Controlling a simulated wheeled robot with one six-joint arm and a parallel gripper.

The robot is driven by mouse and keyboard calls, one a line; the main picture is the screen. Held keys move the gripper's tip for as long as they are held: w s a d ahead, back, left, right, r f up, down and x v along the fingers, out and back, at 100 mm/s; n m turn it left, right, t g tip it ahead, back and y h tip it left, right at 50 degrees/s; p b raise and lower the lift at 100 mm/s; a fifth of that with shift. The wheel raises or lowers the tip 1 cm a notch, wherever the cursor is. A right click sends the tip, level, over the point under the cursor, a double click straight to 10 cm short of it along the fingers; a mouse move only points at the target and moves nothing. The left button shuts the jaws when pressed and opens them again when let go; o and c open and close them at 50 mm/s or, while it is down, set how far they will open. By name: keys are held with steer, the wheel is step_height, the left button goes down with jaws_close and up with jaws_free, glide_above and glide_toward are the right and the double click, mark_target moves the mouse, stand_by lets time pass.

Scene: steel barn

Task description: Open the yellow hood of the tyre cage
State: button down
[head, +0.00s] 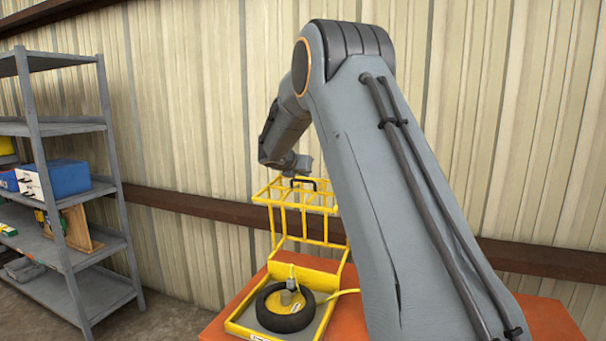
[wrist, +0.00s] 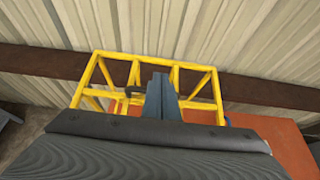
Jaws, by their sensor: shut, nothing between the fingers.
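The yellow hood (head: 304,222) of the tyre cage stands raised at the back of its yellow-edged tray, and shows from above in the wrist view (wrist: 115,55). A tyre (head: 268,314) with a yellow hub lies uncovered in the tray in front of it. A black handle (head: 304,180) is on the hood's upper end; part of it shows left of my fingers in the wrist view (wrist: 133,91). My gripper (head: 302,172) is shut and empty, right at the handle. I cannot tell whether it touches the handle or hood.
The cage stands on an orange table (head: 548,318). A brown wall rail (head: 195,206) and ribbed metal wall run close behind the hood. A grey shelf (head: 78,250) with a blue box (head: 68,178) stands at the left. My arm hides the table's middle right.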

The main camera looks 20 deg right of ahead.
step_height(320, 180, up, 12)
steer(key=s+a+f+b, duration=0.1)
steer(key=b, duration=0.1)
steer(key=s+a+f+m+g+y+b, duration=0.25)
steer(key=s+a+f+m, duration=0.3)
steer(key=s+f, duration=0.45)
steer(key=s+a+f+m+g+y+b, duration=0.1)
steer(key=s+a+f+m+y, duration=0.2)
steer(key=s+a+f+m, duration=0.65)
steer(key=s+a+f+m+g+y+b, duration=0.1)
steer(key=s+a+f+m+g, duration=0.1)
steer(key=s+f+m, duration=0.4)
steer(key=s+a+f+m+g+y+b, duration=0.1)
steer(key=s+f+m, duration=0.5)
steer(key=s+f, duration=0.8)
steer(key=s+a+g+y, duration=0.1)
steer(key=s, duration=0.5)
steer(key=shift+s+a+b, duration=0.3)
steer(key=shift+a+b, duration=0.05)
steer(key=shift+a, duration=0.05)
steer(key=shift+f+y, duration=0.1)
steer(key=shift+y, duration=0.15)
